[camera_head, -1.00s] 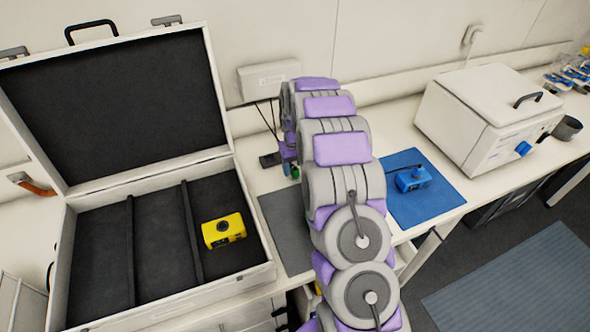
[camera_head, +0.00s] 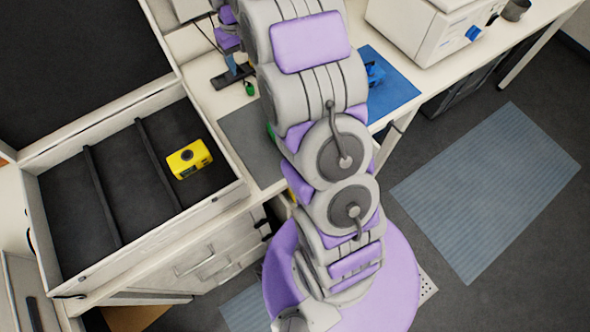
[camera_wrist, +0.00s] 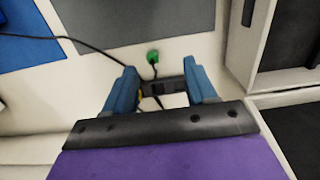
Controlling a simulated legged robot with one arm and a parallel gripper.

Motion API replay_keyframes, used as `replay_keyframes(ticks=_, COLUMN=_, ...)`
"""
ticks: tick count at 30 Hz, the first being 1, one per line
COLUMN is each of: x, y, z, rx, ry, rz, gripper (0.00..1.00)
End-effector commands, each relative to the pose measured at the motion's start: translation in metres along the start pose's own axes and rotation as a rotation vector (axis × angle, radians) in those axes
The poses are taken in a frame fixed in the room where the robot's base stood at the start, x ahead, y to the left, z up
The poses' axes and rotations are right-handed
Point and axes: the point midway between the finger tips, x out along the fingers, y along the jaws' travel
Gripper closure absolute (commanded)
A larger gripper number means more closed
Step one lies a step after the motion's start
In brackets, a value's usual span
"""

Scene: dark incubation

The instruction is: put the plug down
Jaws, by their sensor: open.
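In the wrist view a small green piece (camera_wrist: 152,57) on a short black cord lies on the pale worktop beside a dark strip (camera_wrist: 170,88). I cannot tell for sure whether the green piece is the plug. My gripper (camera_wrist: 160,68) is open, its two blue fingers wide apart, with nothing seen held between them. The strip shows between the fingers, partly hidden by the gripper's body. In the head view the green piece (camera_head: 250,89) and strip (camera_head: 231,76) sit left of my arm, and my gripper (camera_head: 234,62) is just above the strip, partly hidden.
An open case (camera_head: 75,279) with a yellow device (camera_head: 189,158) stands at left. A white machine (camera_head: 425,30) stands behind. A thin cable (camera_wrist: 85,43) crosses the worktop.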

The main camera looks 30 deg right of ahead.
Motion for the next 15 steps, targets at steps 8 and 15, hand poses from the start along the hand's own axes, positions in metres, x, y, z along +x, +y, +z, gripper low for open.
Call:
replay_keyframes(ticks=8, x=-0.05, y=-0.041, z=0.089, rx=-0.013, ry=-0.03, rz=-0.006, gripper=0.44)
replay_keyframes(ticks=15, x=-0.074, y=-0.067, z=0.175, rx=-0.015, ry=-0.059, rz=-0.005, gripper=0.44)
